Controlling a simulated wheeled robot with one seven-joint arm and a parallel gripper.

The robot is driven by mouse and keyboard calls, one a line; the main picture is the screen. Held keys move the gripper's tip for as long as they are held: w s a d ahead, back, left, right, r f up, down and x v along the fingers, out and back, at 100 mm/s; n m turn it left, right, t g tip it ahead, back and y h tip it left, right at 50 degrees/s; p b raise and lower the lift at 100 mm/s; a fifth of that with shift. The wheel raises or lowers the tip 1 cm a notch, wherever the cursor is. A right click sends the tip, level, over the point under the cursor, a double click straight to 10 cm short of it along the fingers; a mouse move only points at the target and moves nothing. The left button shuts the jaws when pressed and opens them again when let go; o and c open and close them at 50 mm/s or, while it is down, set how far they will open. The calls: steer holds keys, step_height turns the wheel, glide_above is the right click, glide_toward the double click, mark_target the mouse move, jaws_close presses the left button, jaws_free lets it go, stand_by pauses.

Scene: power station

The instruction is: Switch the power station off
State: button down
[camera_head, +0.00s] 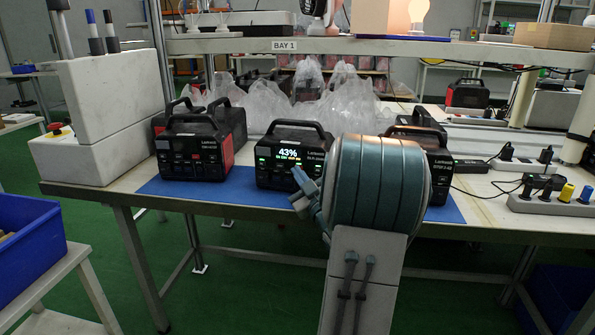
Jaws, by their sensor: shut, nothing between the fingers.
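A black power station (277,178) with a top handle stands on the blue mat (181,189) at the middle of the bench. Its screen (288,153) is lit and reads 43%, with small green and orange lights below it. My gripper (297,174) is shut and empty, in front of the right part of this station's front panel. I cannot tell whether the fingertips touch the panel. My arm hides the station's right end and part of its front.
A black and red station (198,152) stands to the left and another station (440,171) to the right, partly behind my arm. Plug strips (551,201) and cables lie at the bench's right. Plastic bags (275,108) lie behind. A shelf (285,46) crosses above. A blue bin (25,240) is at left.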

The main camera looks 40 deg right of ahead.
steer(key=shift+s+a, duration=0.1)
steer(key=shift+a, duration=0.2)
steer(key=shift+a, duration=0.1)
steer(key=shift+s+a+f, duration=0.1)
steer(key=shift+s+a, duration=0.15)
steer(key=s+a+b, duration=0.1)
steer(key=a, duration=0.1)
steer(key=s+a, duration=0.2)
steer(key=shift+a+b, duration=0.15)
steer(key=shift+b, duration=0.25)
stand_by(0.4)
